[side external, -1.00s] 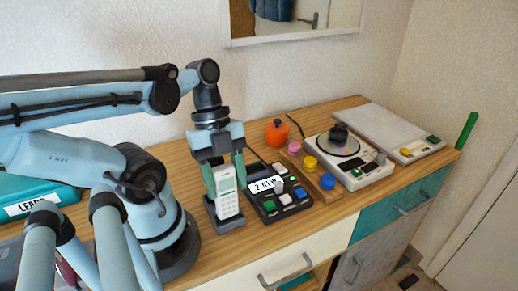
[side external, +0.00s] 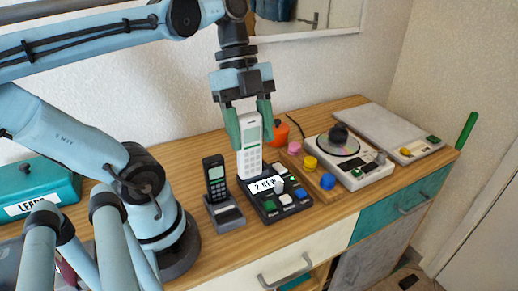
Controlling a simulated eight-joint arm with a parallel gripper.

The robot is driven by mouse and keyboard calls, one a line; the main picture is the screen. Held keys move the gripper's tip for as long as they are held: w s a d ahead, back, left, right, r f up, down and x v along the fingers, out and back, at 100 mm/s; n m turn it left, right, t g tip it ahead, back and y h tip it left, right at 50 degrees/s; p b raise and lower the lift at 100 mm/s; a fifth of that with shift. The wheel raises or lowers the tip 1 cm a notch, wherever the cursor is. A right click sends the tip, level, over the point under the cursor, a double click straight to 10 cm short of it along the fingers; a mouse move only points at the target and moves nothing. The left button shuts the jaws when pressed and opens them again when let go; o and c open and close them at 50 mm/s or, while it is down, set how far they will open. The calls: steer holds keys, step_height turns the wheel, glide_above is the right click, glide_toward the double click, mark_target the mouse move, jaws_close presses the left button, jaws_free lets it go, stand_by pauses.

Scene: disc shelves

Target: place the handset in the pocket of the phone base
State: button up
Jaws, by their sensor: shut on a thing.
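My gripper (side external: 250,122) is shut on a white handset (side external: 249,158) with a grey keypad, held upright. The handset's lower end is at the back left of a black phone base (side external: 268,209) with coloured buttons and a "2 NEW" label (side external: 266,185). I cannot tell whether its lower end is in a pocket or just above or behind the base. A black handset (side external: 216,182) stands upright in a small dark cradle (side external: 229,219) to the left of the base.
An orange pot (side external: 279,134) is behind the base. A board with coloured knobs (side external: 327,181) and a disc player (side external: 351,168) stand to the right, with a flat grey device (side external: 385,130) beyond. A teal box (side external: 45,188) is at far left.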

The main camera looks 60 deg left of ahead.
steer(key=w+a+f, duration=0.5)
steer(key=a+f, duration=0.5)
steer(key=shift+w+a, duration=0.2)
steer(key=shift+w, duration=0.15)
stand_by(0.3)
steer(key=shift+f, duration=0.2)
steer(key=o, duration=1.4)
